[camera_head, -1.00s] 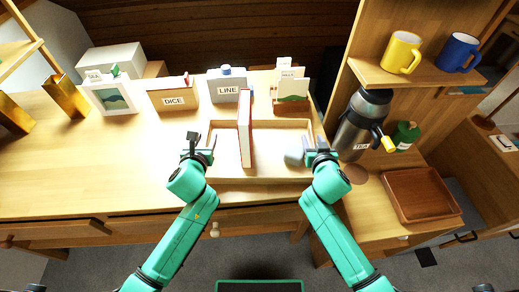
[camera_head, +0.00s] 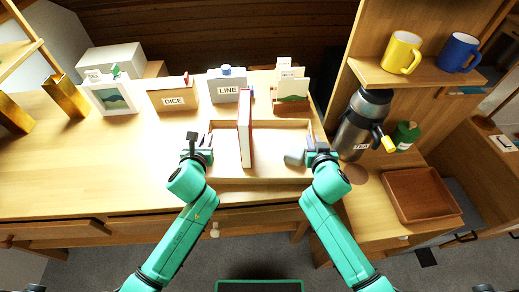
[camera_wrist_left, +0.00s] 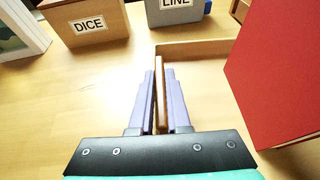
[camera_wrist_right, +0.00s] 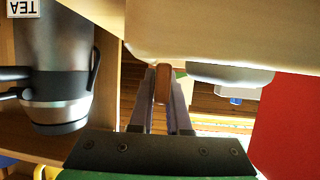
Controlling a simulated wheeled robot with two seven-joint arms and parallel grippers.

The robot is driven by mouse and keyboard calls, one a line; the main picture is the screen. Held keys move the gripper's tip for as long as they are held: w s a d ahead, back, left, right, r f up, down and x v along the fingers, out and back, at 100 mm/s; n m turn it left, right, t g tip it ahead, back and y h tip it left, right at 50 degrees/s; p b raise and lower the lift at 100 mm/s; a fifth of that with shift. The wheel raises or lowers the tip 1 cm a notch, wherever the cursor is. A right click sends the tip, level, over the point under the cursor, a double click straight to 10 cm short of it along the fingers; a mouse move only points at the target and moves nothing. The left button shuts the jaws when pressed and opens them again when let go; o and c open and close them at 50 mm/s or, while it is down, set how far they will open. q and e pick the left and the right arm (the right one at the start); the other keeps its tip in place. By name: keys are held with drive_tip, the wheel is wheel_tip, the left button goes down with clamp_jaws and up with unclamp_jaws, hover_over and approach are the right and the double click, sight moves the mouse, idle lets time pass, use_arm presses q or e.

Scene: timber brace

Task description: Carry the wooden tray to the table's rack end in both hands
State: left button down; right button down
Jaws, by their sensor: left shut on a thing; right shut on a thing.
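The wooden tray (camera_head: 275,172) lies on the table at its right part, below the LINE box. A red and white book (camera_head: 244,128) stands upright in it, and a small grey rounded object (camera_head: 294,158) sits near its right side. My left gripper (camera_head: 197,150) is shut on the tray's left wall, which also shows between the fingers in the left wrist view (camera_wrist_left: 160,92). My right gripper (camera_head: 316,152) is shut on the tray's right wall, seen between the fingers in the right wrist view (camera_wrist_right: 162,84).
A TEA flask (camera_head: 360,125) stands close to the right. A brown tray (camera_head: 421,194) lies at the lower right.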

idle(0.8)
